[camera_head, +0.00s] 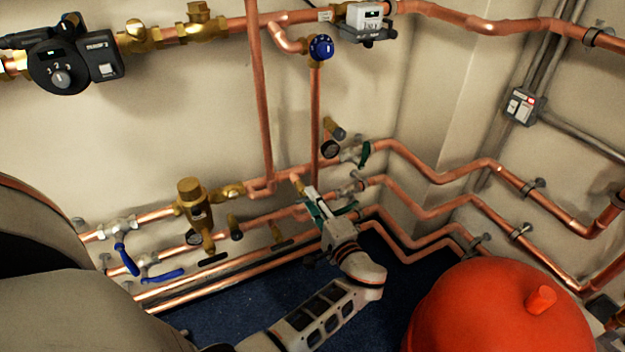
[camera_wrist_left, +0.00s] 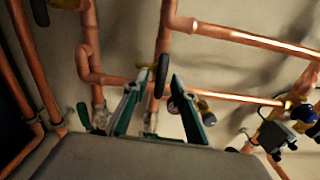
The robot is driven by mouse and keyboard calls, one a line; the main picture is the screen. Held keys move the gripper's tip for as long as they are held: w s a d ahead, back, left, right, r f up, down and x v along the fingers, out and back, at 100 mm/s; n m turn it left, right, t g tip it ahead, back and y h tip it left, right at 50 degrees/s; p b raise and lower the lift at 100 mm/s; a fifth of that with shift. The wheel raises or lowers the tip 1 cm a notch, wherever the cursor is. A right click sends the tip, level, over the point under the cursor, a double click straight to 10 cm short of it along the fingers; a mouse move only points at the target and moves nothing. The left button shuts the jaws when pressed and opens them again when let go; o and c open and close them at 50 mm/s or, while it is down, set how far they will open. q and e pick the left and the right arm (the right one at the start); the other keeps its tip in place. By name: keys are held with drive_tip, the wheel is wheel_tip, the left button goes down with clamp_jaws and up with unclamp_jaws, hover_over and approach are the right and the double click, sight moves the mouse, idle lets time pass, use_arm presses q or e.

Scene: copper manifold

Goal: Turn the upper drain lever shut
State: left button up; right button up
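My left gripper (camera_head: 316,198) is in front of the copper pipes, low on the back wall. In the left wrist view its two fingers with teal pads (camera_wrist_left: 162,82) are apart. A dark, narrow lever handle (camera_wrist_left: 163,70) shows between the fingertips, by a short brass stub and a pipe; I take it as the upper drain lever. The brass stub also shows beside the fingers in the head view (camera_head: 297,184). Whether either finger touches the handle I cannot tell; the gripper hides most of it in the head view. My right gripper is not in view.
Blue levers (camera_head: 125,260) are at lower left. A red tank (camera_head: 500,310) stands at front right. Pipes run close around the gripper; blue floor (camera_head: 250,305) lies below.

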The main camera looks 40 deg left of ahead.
use_arm(q)
drive_tip(key=v, duration=0.7)
drive_tip(key=shift+d, duration=0.25)
drive_tip(key=shift+r, duration=0.1)
